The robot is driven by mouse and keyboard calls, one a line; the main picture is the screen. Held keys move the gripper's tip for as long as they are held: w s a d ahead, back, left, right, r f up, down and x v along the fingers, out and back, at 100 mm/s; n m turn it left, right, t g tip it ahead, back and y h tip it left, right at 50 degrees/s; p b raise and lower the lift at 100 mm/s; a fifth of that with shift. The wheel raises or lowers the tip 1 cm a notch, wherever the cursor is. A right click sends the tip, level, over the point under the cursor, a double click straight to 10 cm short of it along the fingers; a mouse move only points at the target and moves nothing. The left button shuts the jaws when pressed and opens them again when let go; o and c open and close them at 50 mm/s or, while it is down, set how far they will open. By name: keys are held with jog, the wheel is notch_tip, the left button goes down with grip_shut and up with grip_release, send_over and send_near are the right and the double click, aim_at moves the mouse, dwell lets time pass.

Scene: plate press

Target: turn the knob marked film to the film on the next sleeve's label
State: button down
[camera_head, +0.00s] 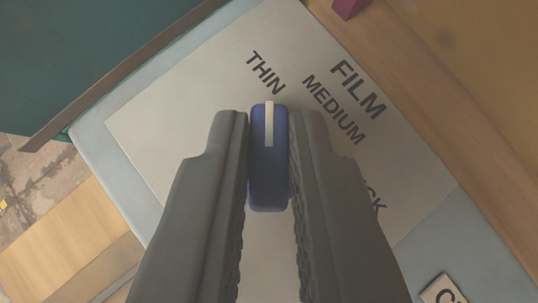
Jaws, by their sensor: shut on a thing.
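The blue film knob (268,180) is in the middle of the camera_head view, with a pale pointer stripe along its upper part. My gripper (269,165) is shut on the knob, one finger on each side. The stripe points up in the picture, close to the word THIN (265,73). The off-white dial plate (190,110) carries FILM (357,89), MEDIUM (334,109) and a third word partly hidden by my right finger, of which only the end "CK" shows. No sleeve or sleeve label is in view that I can make out.
The plate lies on a light grey-blue panel (110,170). A wooden strip (440,120) runs along the right. A dark green surface (80,60) fills the upper left. A small lettered tag (443,291) sits at the bottom right, and a magenta piece (347,8) at the top.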

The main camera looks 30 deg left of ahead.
jog(key=c, duration=1.5)
grip_release()
jog(key=shift+o, duration=0.2)
jog(key=shift+v, duration=3.75)
jog(key=s+a+m+t+h, duration=0.1)
jog(key=s+t, duration=0.4)
jog(key=s, duration=1.1)
jog(key=s+a+m+t+h, duration=0.2)
jog(key=s+m+t+h, duration=0.2)
jog(key=s, duration=1.3)
jog(key=shift+s+a+r+m+t, duration=0.15)
jog(key=shift+s+r+m+t, duration=0.2)
jog(key=shift+m, duration=0.45)
jog(key=shift+w, duration=0.1)
